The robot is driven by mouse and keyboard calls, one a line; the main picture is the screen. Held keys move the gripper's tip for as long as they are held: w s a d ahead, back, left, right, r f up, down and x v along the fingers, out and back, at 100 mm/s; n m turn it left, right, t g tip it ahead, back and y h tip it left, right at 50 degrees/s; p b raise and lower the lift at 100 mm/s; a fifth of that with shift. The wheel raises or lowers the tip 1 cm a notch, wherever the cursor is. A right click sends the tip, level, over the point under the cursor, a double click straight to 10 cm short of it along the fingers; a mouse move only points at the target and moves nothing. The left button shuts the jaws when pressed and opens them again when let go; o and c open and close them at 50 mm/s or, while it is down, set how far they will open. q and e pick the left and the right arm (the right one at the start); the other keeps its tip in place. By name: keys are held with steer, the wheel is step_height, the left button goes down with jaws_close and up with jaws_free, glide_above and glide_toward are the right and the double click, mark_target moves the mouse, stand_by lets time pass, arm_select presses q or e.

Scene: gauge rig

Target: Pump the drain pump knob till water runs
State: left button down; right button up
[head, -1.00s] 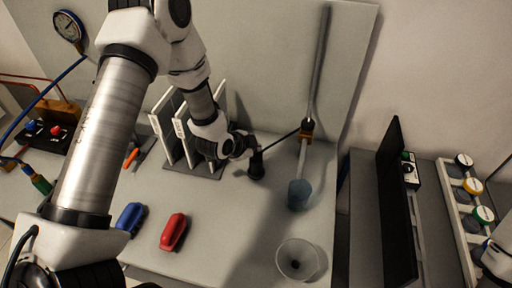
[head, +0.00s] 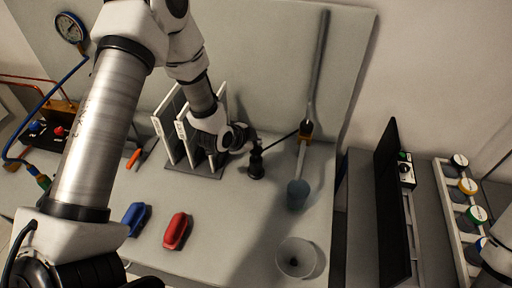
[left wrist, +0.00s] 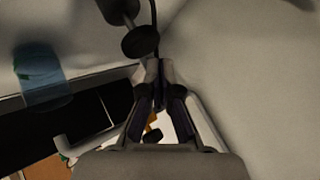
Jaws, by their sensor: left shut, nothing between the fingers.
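The drain pump (head: 256,168) is a small black post on the grey bench, with a thin dark line running to an orange fitting (head: 305,131) on a grey vertical pipe. My left gripper (head: 250,140) is beside the upper part of the pump. In the left wrist view its shut, empty fingers (left wrist: 158,72) lie just below a dark round knob (left wrist: 140,42); I cannot tell whether they touch it. A pale, clear column (head: 302,158) hangs from the fitting toward a bluish cup (head: 298,194); I cannot tell whether it is tube or water.
A white-panelled rack (head: 190,168) stands left of the pump. A red handle-like object (head: 176,231) and a blue one (head: 136,219) lie in front. A clear bowl (head: 296,258) is at the front right. A black upright panel (head: 392,205) stands farther right.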

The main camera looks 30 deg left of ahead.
mark_target(255, 150)
arm_select(q)
steer(key=shift+r+p, duration=2)
steer(key=shift+r, duration=0.6)
steer(key=shift+f, duration=0.1)
arm_select(e)
step_height(255, 150, up, 4)
